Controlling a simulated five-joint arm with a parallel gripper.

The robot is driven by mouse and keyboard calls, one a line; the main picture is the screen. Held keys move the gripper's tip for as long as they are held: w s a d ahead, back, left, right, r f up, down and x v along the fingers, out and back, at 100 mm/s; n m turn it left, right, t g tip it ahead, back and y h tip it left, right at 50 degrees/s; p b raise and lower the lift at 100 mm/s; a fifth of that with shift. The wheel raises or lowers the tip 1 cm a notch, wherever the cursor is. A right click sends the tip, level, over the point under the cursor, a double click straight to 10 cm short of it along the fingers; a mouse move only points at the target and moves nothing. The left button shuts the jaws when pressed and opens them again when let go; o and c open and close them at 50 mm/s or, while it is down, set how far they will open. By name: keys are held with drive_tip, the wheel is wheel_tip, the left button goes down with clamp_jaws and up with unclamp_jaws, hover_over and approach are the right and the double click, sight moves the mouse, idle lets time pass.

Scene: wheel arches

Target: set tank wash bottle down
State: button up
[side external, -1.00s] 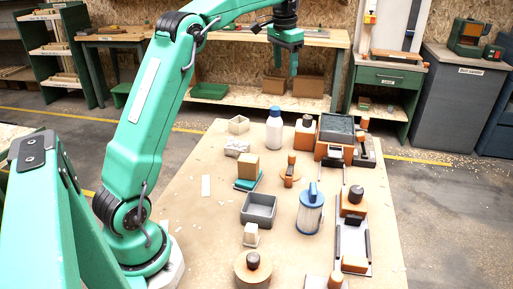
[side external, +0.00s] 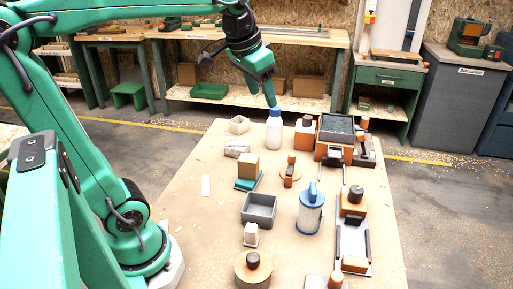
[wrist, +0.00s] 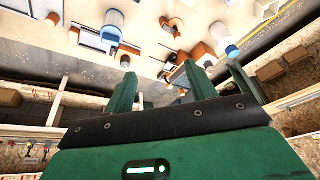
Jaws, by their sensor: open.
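The tank wash bottle (side external: 274,134), white with a blue cap, stands upright near the far edge of the wooden table. My gripper (side external: 271,103) reaches down from the upper left, with its tips at the cap in the side view. I cannot tell whether they touch the cap or are apart from it in depth. In the wrist view my gripper (wrist: 180,80) shows its green fingers spread apart.
A white block frame (side external: 239,125) stands left of the bottle, and an orange piece (side external: 305,139) stands close on its right. A grey-topped orange box (side external: 335,130) is further right. A grey tray (side external: 259,208) and a blue-and-white canister (side external: 310,212) stand nearer.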

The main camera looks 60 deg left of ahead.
drive_tip(key=s+d+f+t, duration=0.1)
drive_tip(key=s+d+f, duration=0.3)
drive_tip(key=s+f, duration=0.4)
drive_tip(key=shift+s+d+f+h, duration=0.2)
drive_tip(key=shift+s+f+h, duration=0.1)
drive_tip(key=shift+s, duration=1.35)
